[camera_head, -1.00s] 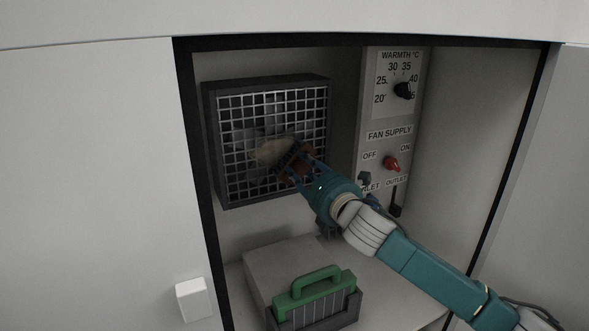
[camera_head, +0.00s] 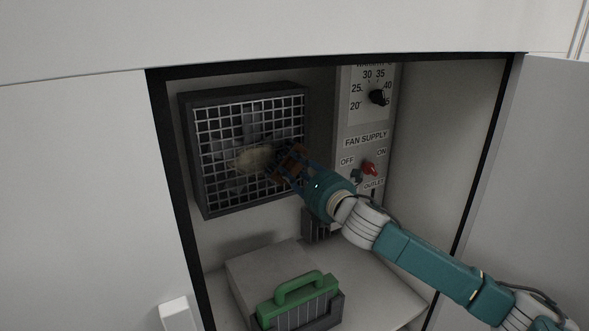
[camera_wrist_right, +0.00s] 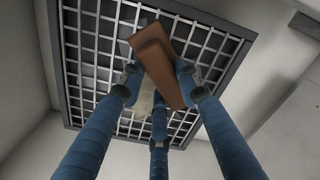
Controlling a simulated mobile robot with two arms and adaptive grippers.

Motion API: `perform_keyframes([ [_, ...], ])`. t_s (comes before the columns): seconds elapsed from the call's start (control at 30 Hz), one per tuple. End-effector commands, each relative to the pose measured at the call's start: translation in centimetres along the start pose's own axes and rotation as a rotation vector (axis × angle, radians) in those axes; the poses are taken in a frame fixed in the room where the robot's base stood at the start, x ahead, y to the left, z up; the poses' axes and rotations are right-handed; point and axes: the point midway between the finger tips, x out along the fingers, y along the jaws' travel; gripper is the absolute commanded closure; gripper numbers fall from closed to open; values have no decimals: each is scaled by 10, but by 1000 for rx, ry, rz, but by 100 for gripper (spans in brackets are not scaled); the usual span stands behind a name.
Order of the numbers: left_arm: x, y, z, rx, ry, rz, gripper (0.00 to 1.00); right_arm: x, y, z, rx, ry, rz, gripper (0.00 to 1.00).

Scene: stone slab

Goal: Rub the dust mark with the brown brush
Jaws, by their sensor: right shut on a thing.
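The dust mark (camera_head: 252,160) is a pale beige smear on the front of a square fan grille (camera_head: 224,197), left of my right gripper. It also shows in the wrist view (camera_wrist_right: 143,102), partly hidden behind the brush and fingers. The brown brush (camera_head: 295,158) is a brown block between the fingers of my right gripper (camera_head: 290,167). In the wrist view the brush (camera_wrist_right: 162,66) lies slantwise across the grille, with the blue fingers shut around it. It is just right of the mark in the head view. I cannot tell whether it touches the grille. My left gripper is not in view.
A panel right of the grille holds a black warmth dial (camera_head: 377,97) and a red fan supply knob (camera_head: 369,168). Below stands a green-handled filter (camera_head: 300,293) in a grey holder. The cabinet's dark frame (camera_head: 170,180) bounds the opening.

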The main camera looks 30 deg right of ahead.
Motion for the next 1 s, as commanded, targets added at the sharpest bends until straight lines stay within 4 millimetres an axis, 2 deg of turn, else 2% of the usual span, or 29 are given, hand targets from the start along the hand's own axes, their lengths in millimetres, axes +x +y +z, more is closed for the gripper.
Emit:
perform_keyframes([
  [0.03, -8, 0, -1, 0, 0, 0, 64, 0, 6, 6, -1, -1, 1, 89],
  [0.27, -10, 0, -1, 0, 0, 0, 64, 0, 9, 2, 0, 0, 2, 89],
  [0.6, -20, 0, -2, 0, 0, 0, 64, 3, 30, -18, 1, 1, 3, 89],
  [1.0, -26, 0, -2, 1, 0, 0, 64, 2, 45, -33, 2, 3, 5, 89],
])
